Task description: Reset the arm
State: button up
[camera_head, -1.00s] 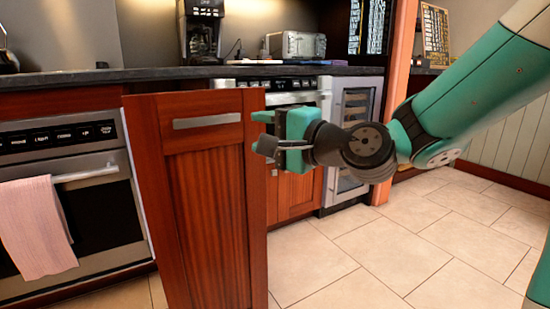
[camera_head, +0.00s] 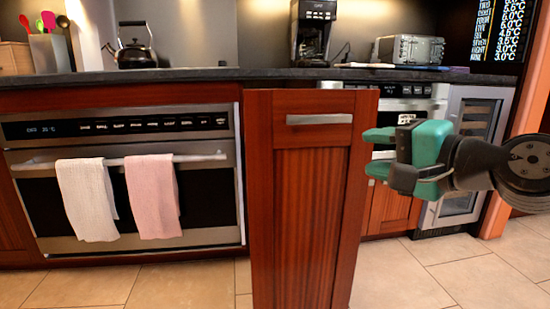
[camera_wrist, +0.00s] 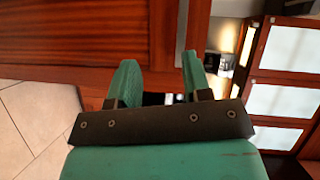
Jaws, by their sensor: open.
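My gripper (camera_head: 376,152) is teal with a dark wrist and stands open at the right of the head view, with nothing seen between its fingers. It also shows in the wrist view (camera_wrist: 158,62), fingers apart. In the head view its fingertips are beside the right edge of a red-brown wooden front panel (camera_head: 305,215), which stands out from the cabinets. The panel has a flat metal handle (camera_head: 319,119) near its top. Wood also fills the upper left of the wrist view (camera_wrist: 80,35). Whether the fingertips touch the panel, I cannot tell.
An oven (camera_head: 120,125) with a white towel (camera_head: 87,200) and a pink towel (camera_head: 153,195) is at left. A dark counter (camera_head: 220,75) bears a kettle (camera_head: 135,50), coffee maker (camera_head: 313,35) and toaster (camera_head: 410,50). Tiled floor (camera_head: 420,270) is clear at lower right.

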jog(key=s+a+f+n+g+h+p, duration=0.2)
jog(key=s+f+n+g+h+p, duration=0.1)
jog(key=s+n+g, duration=0.5)
jog(key=s+a+f+n+g+h+p, duration=0.2)
jog(key=s+f+n+g, duration=0.3)
jog(key=s+n, duration=0.5)
notch_tip(320, 180, up, 38)
jog(key=m+p, duration=0.1)
jog(key=p, duration=3.6)
jog(key=shift+f+g, duration=0.15)
jog(key=shift+g, duration=0.25)
